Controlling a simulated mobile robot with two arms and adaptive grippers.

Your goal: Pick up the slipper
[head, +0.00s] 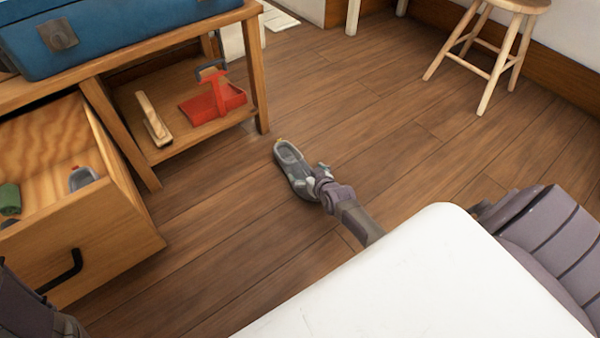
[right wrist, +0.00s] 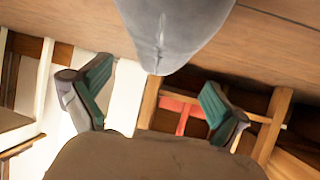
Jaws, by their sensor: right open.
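A grey slipper (head: 290,160) lies on the wooden floor in the middle of the head view. My right gripper (head: 318,180) is low at its near end and overlaps it in the picture. In the right wrist view the two green-padded fingers of the gripper (right wrist: 157,78) stand wide apart, with nothing clamped between them. The rounded grey end of the slipper (right wrist: 172,30) shows at the top, between and beyond the fingertips. I cannot tell whether a finger touches it. My left gripper is out of view; only part of my left arm shows at the lower left.
A wooden drawer (head: 90,240) stands open at left, holding a grey item (head: 82,178) and something green. A shelf beside it bears a red dustpan (head: 215,103) and a brush (head: 152,119). A stool (head: 490,45) stands at upper right. Floor around the slipper is clear.

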